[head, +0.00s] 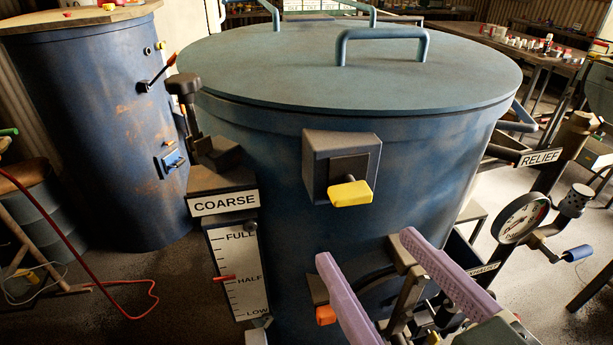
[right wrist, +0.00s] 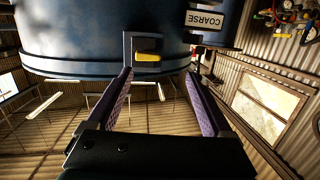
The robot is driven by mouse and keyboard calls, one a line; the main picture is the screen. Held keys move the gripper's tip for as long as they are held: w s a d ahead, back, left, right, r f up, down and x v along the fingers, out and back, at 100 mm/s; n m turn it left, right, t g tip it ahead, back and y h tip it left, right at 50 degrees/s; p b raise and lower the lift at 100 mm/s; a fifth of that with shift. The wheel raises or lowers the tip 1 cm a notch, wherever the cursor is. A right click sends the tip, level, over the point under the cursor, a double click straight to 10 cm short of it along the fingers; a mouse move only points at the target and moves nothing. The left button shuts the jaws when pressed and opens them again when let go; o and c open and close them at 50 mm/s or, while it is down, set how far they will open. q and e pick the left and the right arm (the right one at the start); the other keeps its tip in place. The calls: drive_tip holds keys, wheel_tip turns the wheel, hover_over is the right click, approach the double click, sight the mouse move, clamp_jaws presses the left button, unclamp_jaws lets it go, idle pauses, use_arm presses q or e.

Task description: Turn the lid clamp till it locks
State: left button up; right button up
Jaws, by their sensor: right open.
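The large blue pot (head: 240,140) stands in the middle of the head view, with a flat round lid (head: 270,70) on top. On its front, just below the lid rim, sits a dark box-shaped clamp (head: 318,165) with a short yellow handle (head: 350,193) sticking out. My right gripper (head: 366,248) has purple fingers spread open, empty, below and in front of the yellow handle. In the right wrist view the yellow handle (right wrist: 147,57) shows beyond and between the fingertips (right wrist: 158,74), not touched. My left gripper is not in view.
A COARSE sign (head: 224,202), a black lever and a level scale (head: 236,270) are left of the clamp. An orange-tipped fitting (head: 326,315) is low on the pot. A pressure gauge (head: 521,217) and RELIEF sign (head: 539,157) are at right. Another blue drum (head: 90,130) stands left.

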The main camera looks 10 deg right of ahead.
sight(354, 203)
drive_tip(key=shift+m+t+h, duration=0.6)
drive_tip(key=shift+t+h, duration=0.2)
drive_tip(key=shift+h, duration=0.1)
drive_tip(key=w, duration=0.6)
drive_tip(key=w+f+p, duration=0.1)
drive_tip(key=w, duration=0.2)
drive_tip(key=shift+w+d+f, duration=0.1)
drive_tip(key=shift+w+d, duration=0.1)
drive_tip(key=shift+d, duration=0.2)
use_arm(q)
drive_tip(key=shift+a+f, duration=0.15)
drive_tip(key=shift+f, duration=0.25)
use_arm(e)
clamp_jaws()
